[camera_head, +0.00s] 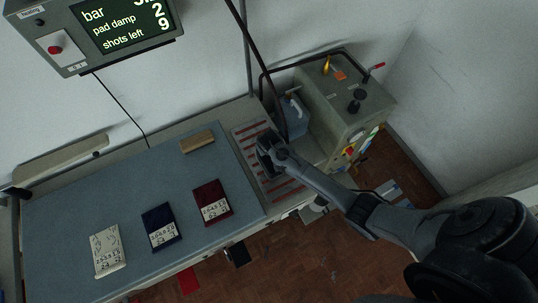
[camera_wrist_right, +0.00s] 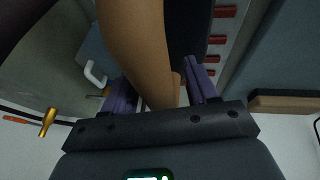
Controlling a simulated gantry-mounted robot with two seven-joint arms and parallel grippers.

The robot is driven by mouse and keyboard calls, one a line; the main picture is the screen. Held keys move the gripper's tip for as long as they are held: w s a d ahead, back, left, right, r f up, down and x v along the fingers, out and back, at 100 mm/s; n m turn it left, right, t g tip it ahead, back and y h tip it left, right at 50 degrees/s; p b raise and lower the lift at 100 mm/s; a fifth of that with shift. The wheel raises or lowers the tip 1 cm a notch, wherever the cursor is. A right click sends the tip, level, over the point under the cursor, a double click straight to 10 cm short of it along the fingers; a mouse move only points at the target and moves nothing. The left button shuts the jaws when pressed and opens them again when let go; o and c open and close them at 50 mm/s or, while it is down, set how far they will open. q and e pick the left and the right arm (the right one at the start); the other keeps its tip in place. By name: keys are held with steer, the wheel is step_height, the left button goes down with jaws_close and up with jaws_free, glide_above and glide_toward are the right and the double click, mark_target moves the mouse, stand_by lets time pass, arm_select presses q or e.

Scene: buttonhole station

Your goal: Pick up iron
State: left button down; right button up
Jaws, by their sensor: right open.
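The iron shows in the right wrist view as a long tan-brown handle (camera_wrist_right: 135,45) with a dark body beside it. It stands on the rest with red strips (camera_head: 283,190), at the right end of the table. My right gripper (camera_wrist_right: 160,92) is open, its two purple fingers on either side of the handle. I cannot tell whether they touch it. In the head view my right gripper (camera_head: 268,148) is over the rest and hides most of the iron. My left gripper is not in view.
A blue-grey pad (camera_head: 110,190) holds a wooden block (camera_head: 197,141) and white, navy and dark red cloth pieces. A grey boiler box (camera_head: 345,110) with knobs and a blue tank (camera_head: 292,118) stand right of the rest. A dark hose or cable rises behind the gripper.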

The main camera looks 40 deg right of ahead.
jaws_close()
steer(key=shift+w+r, duration=0.2)
steer(key=shift+s, duration=0.1)
steer(key=shift+r, duration=0.1)
steer(key=shift+r, duration=0.55)
steer(key=r, duration=0.3)
steer(key=shift+s, duration=0.25)
steer(key=s+r, duration=0.3)
steer(key=s, duration=0.2)
steer(key=s+d+r+b, duration=0.1)
steer(key=s+r, duration=0.2)
steer(key=s, duration=0.3)
steer(key=shift+d+r, duration=0.3)
